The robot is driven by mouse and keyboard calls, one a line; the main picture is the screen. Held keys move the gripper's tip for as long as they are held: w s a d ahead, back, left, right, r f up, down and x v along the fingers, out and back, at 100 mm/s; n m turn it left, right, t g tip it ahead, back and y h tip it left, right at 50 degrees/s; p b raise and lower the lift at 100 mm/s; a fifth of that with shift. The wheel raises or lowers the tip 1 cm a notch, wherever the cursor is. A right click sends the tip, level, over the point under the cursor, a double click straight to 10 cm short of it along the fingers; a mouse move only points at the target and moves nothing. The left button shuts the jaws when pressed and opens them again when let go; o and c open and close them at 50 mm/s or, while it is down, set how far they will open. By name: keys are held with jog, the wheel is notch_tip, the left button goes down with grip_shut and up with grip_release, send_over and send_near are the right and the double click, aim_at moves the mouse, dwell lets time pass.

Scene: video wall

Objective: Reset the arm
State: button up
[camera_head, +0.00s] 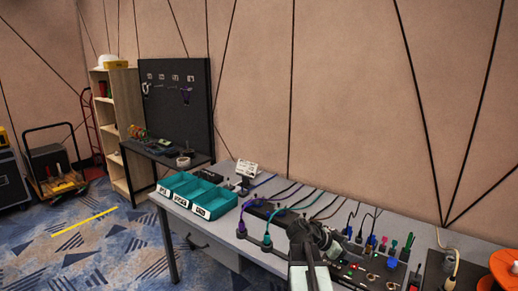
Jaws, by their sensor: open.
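My gripper (310,235) is at the end of my arm, which rises from the bottom edge of the head view right of centre. It is over the front part of the grey table (170,206). The fingers are dark and small in this view, and the gap between them is hard to make out. I see nothing held in it. A dark panel with plugs and small lights (372,276) is just right of my arm and partly hidden by it.
Teal labelled bins (197,193) stand at the table's left end. Purple (241,228) and teal (267,241) connectors with cables lie left of my gripper. An orange object (505,268) is at the right edge. A pegboard (175,100), shelf (122,130) and cart (55,178) stand farther left. Carpet is open at lower left.

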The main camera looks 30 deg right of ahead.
jog(key=w+a+f+n+t+y+b, duration=0.1)
jog(key=w+a+f+n+t, duration=0.25)
jog(key=a, duration=0.65)
jog(key=w+a+f+n+y+b, duration=0.25)
jog(key=w+a+f, duration=0.35)
jog(key=a, duration=0.4)
jog(key=a+f+n+y, duration=0.35)
jog(key=a+n, duration=0.35)
jog(key=a, duration=0.7)
jog(key=a+f+n+y, duration=0.35)
jog(key=a+n, duration=0.45)
jog(key=a, duration=0.7)
notch_tip(320, 180, up, 15)
jog(key=d+p, duration=0.1)
jog(key=p, duration=1.2)
jog(key=shift+s+f+p, duration=0.15)
jog(key=shift+s+p, duration=0.05)
jog(key=shift+p, duration=0.15)
jog(key=shift+y, duration=0.25)
